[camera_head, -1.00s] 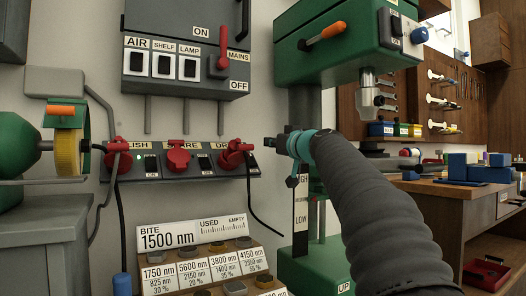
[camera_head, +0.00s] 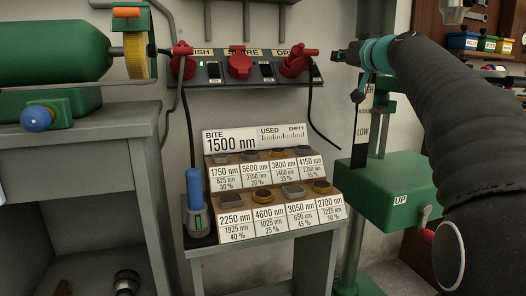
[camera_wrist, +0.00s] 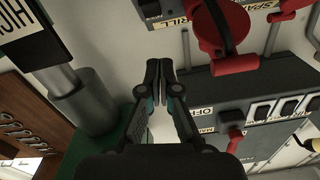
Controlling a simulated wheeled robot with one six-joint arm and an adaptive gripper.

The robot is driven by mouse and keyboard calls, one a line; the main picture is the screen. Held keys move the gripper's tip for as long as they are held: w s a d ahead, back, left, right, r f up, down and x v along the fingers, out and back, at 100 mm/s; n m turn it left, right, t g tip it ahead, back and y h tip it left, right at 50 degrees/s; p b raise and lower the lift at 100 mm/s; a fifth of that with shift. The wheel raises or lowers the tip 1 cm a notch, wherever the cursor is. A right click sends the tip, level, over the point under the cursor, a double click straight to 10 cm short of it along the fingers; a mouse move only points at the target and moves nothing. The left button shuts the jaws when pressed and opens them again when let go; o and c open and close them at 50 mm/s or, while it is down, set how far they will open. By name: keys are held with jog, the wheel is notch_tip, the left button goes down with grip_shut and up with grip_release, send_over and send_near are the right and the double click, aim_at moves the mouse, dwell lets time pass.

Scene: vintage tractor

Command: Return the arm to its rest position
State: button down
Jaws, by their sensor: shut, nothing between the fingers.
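My gripper (camera_head: 344,55) is at the upper right of the head view, at the end of my dark sleeved arm with a teal wrist ring. It points left toward the red plug at the right end of the socket strip (camera_head: 208,73), with a gap between them. In the wrist view my gripper (camera_wrist: 157,68) has its two fingers together and nothing between them. A red plug (camera_wrist: 222,35) is near it there, not touching the fingers.
A sloped stand with a "BITE 1500 nm" sign (camera_head: 256,139) holds several labelled pieces. A green machine (camera_head: 50,50) sits on a grey bench (camera_head: 85,135) at left. A blue-handled tool (camera_head: 194,190) stands beside the stand.

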notch_tip(320, 180, down, 10)
jog(key=m+g, duration=0.2)
jog(key=s+a+f+m+g+h+p, duration=0.2)
jog(key=s+f+g, duration=0.4)
jog(key=s+f, duration=0.8)
jog(key=s+a+f+n+g+h+p, duration=0.1)
jog(key=s+f, duration=0.5)
jog(key=s, duration=0.7)
jog(key=s+a+f+n+g+h+p, duration=0.1)
jog(key=s+f+p, duration=0.5)
jog(key=s, duration=0.8)
jog(key=shift+s+a+n+g+h, duration=0.25)
jog(key=shift+a+g+h, duration=0.35)
jog(key=shift+a+g, duration=0.3)
jog(key=shift+a, duration=0.1)
